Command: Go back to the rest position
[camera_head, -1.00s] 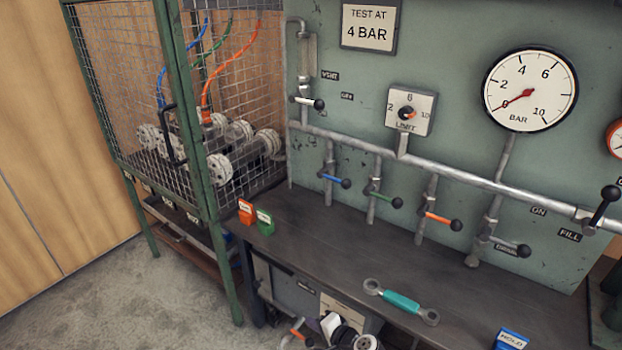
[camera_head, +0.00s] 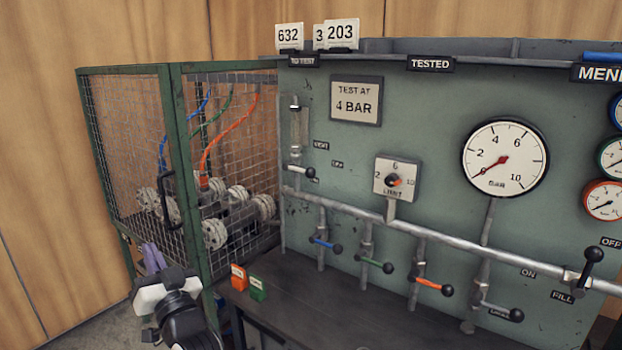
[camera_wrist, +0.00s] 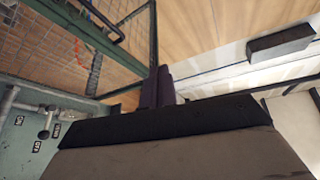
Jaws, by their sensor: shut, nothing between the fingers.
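My gripper (camera_head: 153,258) is at the lower left of the head view, in front of the green mesh cage (camera_head: 174,150) and left of the bench top. Its purple fingers point up, are together and hold nothing. In the wrist view the fingers (camera_wrist: 158,88) stand side by side at the centre, with only walls, ceiling and cage behind them. Part of my arm below the wrist is cut off by the picture's lower edge.
The cage holds flanged pipes (camera_head: 214,234) with coloured hoses. The bench (camera_head: 330,300) carries an orange tag (camera_head: 238,277) and a green tag (camera_head: 257,288). The panel has valve levers, a limit dial (camera_head: 394,181) and a pressure gauge (camera_head: 504,158) reading near zero.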

